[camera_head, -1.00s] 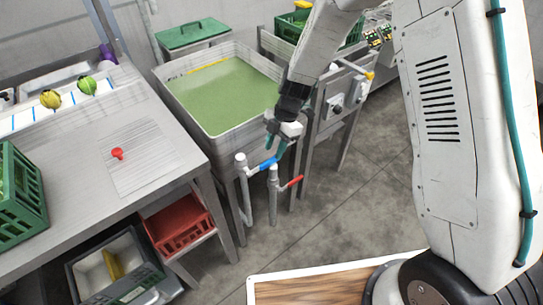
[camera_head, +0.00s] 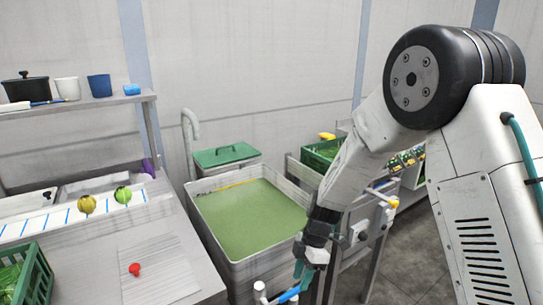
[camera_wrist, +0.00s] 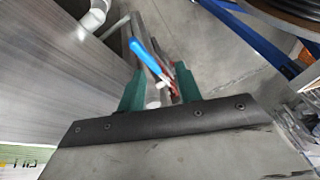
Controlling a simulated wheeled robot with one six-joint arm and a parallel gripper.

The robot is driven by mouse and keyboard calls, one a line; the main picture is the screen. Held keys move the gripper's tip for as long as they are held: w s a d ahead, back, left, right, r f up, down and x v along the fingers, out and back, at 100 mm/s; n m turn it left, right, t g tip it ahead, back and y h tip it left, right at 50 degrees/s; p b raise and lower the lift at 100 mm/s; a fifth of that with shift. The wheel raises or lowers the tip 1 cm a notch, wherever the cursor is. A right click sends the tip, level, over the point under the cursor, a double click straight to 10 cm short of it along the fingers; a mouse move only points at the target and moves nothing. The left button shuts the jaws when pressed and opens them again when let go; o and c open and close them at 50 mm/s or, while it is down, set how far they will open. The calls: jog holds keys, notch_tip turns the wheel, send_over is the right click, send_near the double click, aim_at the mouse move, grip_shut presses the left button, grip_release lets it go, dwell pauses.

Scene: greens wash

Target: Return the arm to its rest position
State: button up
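My gripper (camera_head: 299,271) hangs at the front corner of the wash tank, just above the blue valve handle (camera_head: 288,294) in the head view. In the wrist view its two green fingers (camera_wrist: 160,88) stand apart with nothing held between them. The blue handle (camera_wrist: 148,58) shows beyond and between the fingertips; whether it touches a finger I cannot tell. A red handle (camera_wrist: 173,86) shows partly behind the right finger. My arm reaches down from the upper right of the head view, its elbow raised.
The tank (camera_head: 250,217) holds green water. A green crate (camera_head: 320,157) stands behind my forearm. Grey floor (camera_head: 410,265) shows at the right.

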jog(key=s+d+r+m+t+h, duration=0.1)
jog(key=s+d+r+m, duration=0.4)
jog(key=s+r+m, duration=0.2)
jog(key=s+d+r+m+t+h, duration=0.1)
jog(key=s+d+r+m, duration=0.5)
jog(key=s+r, duration=0.5)
jog(key=s+d+r+m+t+h, duration=0.1)
jog(key=s+d+r+m+t, duration=0.1)
jog(key=s+d+r+m, duration=0.4)
jog(key=s+r+m, duration=0.1)
jog(key=s+r, duration=0.2)
jog(key=shift+s+d+r+m, duration=0.2)
jog(key=shift+s+r+m, duration=0.1)
jog(key=shift+s+r, duration=0.1)
